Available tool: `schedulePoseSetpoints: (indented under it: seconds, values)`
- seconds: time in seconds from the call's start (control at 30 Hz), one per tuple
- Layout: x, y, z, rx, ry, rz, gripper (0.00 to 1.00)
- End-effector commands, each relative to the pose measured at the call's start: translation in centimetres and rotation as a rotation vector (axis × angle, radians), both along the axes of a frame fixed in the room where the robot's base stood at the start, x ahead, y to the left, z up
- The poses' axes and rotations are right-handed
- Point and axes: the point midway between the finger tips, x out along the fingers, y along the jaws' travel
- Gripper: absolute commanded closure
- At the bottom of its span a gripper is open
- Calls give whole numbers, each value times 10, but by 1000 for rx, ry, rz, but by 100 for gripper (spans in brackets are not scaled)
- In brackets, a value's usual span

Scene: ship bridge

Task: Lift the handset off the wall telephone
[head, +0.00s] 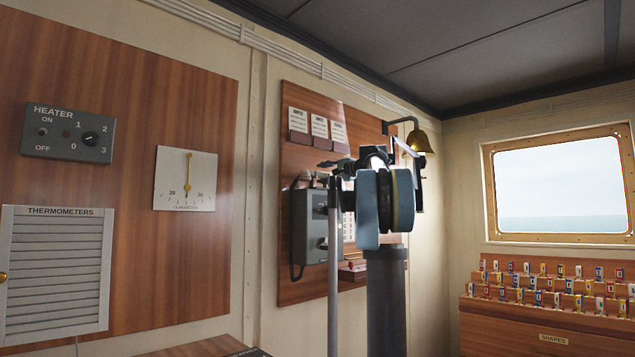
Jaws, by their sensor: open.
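The wall telephone (311,232) is a grey box on a wooden wall panel, left of my arm in the head view. Its dark handset (306,176) appears to rest across the top of the box. A dark cord loops down the box's left side. My gripper (328,165) is dark and seen small, at the front of my raised arm. It is open, with nothing visible in it. In the picture it is just right of the handset and slightly above it; the depth gap is unclear. My arm hides the telephone's right side.
A brass bell (418,141) hangs from a bracket right of my arm. Three small notices (319,126) sit above the telephone. A heater control (68,133), a dial (186,179) and a louvred thermometer box (55,272) are at left. A stepped rack (545,315) of coloured blocks stands under the window.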

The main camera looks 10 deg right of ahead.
Motion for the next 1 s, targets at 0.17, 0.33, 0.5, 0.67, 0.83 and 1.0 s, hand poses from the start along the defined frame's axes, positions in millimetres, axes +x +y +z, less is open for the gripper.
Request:
schedulePoseSetpoints:
  seconds: [0.17, 0.33, 0.5, 0.67, 0.83, 1.0]
  values:
    - [19, 17, -2, 0, 0, 3, 55]
    - [29, 25, -1, 0, 0, 1, 55]
    - [29, 24, -2, 0, 0, 0, 55]
    - [29, 24, -2, 0, 0, 0, 89]
    - [29, 24, -2, 0, 0, 0, 100]
    - [29, 24, -2, -1, 0, 0, 100]
